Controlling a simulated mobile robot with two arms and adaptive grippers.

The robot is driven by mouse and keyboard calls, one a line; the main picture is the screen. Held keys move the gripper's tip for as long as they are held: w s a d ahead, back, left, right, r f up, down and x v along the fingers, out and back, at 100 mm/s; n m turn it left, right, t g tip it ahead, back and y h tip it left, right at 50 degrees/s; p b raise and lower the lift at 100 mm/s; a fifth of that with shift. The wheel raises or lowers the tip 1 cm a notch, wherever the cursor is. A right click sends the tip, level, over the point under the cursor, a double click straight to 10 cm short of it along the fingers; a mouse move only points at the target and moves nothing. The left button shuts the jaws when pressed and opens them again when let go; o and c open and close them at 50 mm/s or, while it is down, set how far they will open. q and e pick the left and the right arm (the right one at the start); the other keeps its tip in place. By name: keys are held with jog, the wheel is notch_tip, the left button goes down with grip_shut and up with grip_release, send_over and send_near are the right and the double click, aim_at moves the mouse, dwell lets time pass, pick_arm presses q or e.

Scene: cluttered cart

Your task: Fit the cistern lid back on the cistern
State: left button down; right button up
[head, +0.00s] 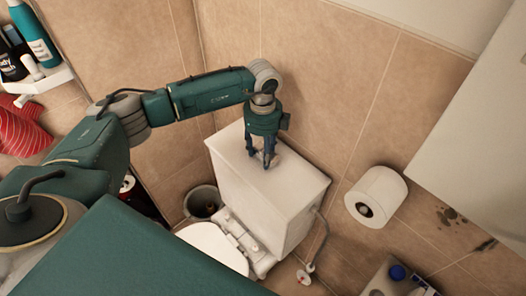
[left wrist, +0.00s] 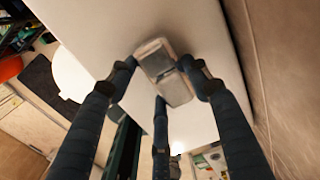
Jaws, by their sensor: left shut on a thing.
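The white cistern lid (head: 228,147) lies over the top of the white cistern (head: 255,205) against the tiled wall. It looks about level, but I cannot tell whether it is fully seated. My left gripper (head: 266,163) comes down from above onto the middle of the lid. In the left wrist view my left gripper (left wrist: 162,85) has its dark fingers closed around a small pale block-like grip (left wrist: 158,61) on the lid's top (left wrist: 110,25). The fingers partly hide this grip. My right gripper is not in view.
A toilet roll (head: 377,194) sticks out from the wall right of the cistern. The toilet bowl (head: 212,244) is in front, with a bin (head: 202,202) to its left. Bottles (head: 35,35) stand on a shelf at upper left. A white panel (head: 470,130) hangs at right.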

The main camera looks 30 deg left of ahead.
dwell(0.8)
pick_arm(q)
jog(key=c, duration=0.7)
grip_release()
jog(key=shift+c, duration=0.2)
jog(key=shift+s+f, duration=0.1)
jog(key=shift+f, duration=0.05)
notch_tip(320, 180, up, 12)
